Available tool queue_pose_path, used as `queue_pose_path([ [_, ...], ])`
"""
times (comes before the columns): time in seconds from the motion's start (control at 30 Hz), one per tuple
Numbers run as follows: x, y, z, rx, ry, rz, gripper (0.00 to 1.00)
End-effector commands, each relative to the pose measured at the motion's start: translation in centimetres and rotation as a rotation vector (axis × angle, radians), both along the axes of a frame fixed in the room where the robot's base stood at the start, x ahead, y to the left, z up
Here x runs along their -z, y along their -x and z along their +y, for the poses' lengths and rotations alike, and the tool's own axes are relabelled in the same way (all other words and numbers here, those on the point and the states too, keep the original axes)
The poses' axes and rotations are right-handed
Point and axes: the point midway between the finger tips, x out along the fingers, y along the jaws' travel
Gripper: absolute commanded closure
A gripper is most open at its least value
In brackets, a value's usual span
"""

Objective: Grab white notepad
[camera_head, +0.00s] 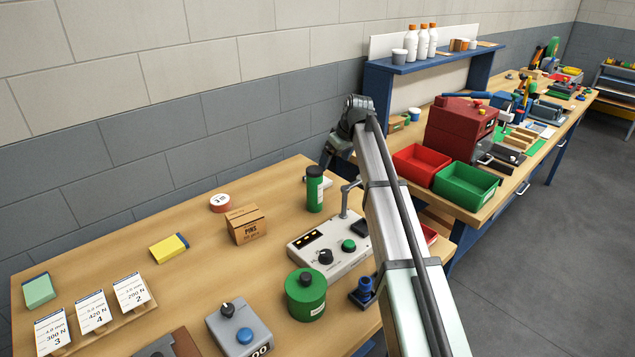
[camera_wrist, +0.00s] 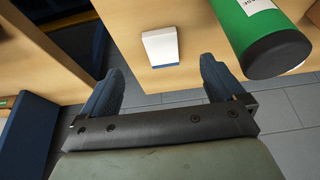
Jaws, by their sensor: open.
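The white notepad (camera_wrist: 161,45) lies on the wooden table in the wrist view, with a blue strip along its near edge. It sits ahead of my gripper (camera_wrist: 161,66), roughly centred between the two blue-grey fingers. The fingers are spread apart with nothing between them. In the head view my gripper (camera_head: 331,158) is at the table's back edge, beyond the green canister, partly hidden by my arm. A small white piece of the notepad (camera_head: 327,183) shows just right of the canister.
A green canister with a dark lid (camera_head: 315,190) stands close beside the notepad; it also fills the upper right of the wrist view (camera_wrist: 262,28). A control box (camera_head: 328,246), a cardboard box (camera_head: 246,225) and a yellow notepad (camera_head: 169,248) are nearby. The wall is behind.

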Motion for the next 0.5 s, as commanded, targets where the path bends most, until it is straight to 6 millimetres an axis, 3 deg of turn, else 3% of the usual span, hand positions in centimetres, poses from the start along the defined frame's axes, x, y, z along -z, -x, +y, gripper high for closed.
queue_pose_path([
  [0.2, 3.6, -1.1, 1.1, -0.001, 0.000, 0.001, 0.04],
  [0.5, 5.7, -1.7, 1.7, -0.001, 0.000, 0.000, 0.04],
])
